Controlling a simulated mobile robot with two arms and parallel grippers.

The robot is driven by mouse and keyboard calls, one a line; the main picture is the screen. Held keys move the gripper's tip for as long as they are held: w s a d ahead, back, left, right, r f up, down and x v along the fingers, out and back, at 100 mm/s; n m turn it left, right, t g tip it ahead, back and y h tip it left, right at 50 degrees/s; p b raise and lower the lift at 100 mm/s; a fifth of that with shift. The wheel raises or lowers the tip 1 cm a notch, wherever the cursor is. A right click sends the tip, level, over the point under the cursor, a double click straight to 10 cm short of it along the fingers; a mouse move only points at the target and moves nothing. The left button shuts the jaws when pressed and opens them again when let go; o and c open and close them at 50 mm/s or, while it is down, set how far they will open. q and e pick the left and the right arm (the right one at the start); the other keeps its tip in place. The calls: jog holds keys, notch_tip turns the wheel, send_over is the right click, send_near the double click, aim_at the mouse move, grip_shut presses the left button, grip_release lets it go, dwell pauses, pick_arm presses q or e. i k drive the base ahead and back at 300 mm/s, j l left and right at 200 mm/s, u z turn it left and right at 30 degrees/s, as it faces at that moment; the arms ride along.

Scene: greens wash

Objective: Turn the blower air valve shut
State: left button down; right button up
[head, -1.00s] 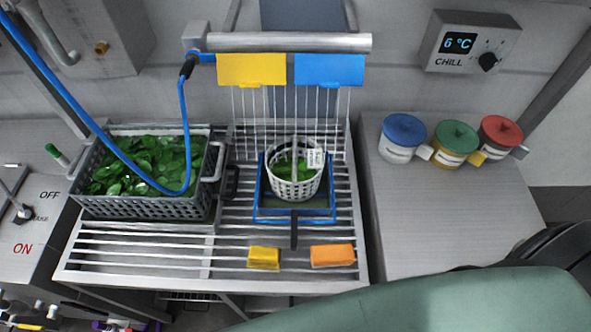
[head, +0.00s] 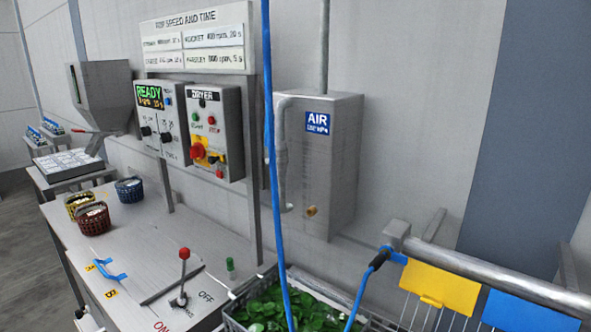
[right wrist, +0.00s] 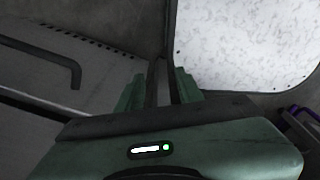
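In the head view, a grey box marked AIR (head: 345,165) is on the wall, with a pipe on its left side and a small brass fitting (head: 311,211) low on its front. A lever with a red knob (head: 184,254) stands on the bench to the left, between the words OFF and ON. I cannot tell which of these is the blower air valve. My right gripper (right wrist: 162,80) shows in the right wrist view with its fingers close together and nothing seen held. Whether a gap remains is unclear. My left gripper is in no view.
A blue hose (head: 273,170) hangs before the wall. A grey crate of greens (head: 275,308) is at the bottom. Dryer control boxes (head: 212,130) are on the wall at left.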

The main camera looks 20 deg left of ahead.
aim_at(267, 161)
jog(key=k+j+z, duration=0.15)
jog(key=z, duration=0.3)
jog(key=k+j+z, duration=0.25)
jog(key=z, duration=0.2)
